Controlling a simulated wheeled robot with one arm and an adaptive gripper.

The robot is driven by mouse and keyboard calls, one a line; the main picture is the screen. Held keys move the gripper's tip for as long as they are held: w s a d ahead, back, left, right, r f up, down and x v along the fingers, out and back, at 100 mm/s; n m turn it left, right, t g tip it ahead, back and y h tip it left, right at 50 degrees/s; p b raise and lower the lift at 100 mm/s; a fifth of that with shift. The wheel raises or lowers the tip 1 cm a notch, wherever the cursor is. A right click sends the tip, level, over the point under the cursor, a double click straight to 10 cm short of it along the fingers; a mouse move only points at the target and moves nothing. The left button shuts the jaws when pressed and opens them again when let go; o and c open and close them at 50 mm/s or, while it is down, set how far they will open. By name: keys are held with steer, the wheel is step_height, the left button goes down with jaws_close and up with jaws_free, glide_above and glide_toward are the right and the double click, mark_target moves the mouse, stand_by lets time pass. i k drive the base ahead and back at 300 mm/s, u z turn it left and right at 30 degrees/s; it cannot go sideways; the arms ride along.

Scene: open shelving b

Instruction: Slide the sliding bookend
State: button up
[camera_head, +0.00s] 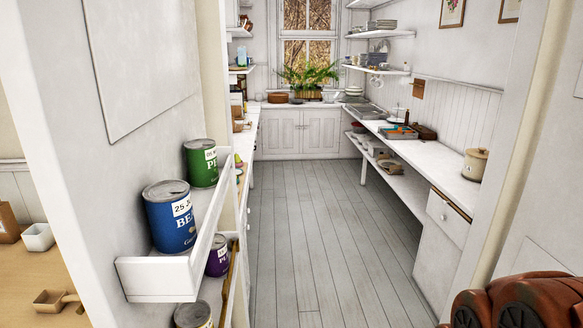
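I cannot make out a sliding bookend in the head view. My gripper is not in view. The nearest shelf is a white wall shelf (158,277) with a raised rim, at the left. A blue can (172,222) and a green can (201,163) stand upright on it. A purple can (217,257) and another can (193,315) show lower down, partly hidden by the upper shelf and cut by the frame edge.
A plank floor aisle (315,240) runs clear to white cabinets (301,137) under the window. A long counter (425,160) with trays and a lidded crock (474,164) lines the right. Open shelves hold dishes (373,60). A wooden surface (20,280) is at the far left.

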mark_target(236, 111)
steer(key=i, duration=9.15)
steer(key=u, duration=2.2)
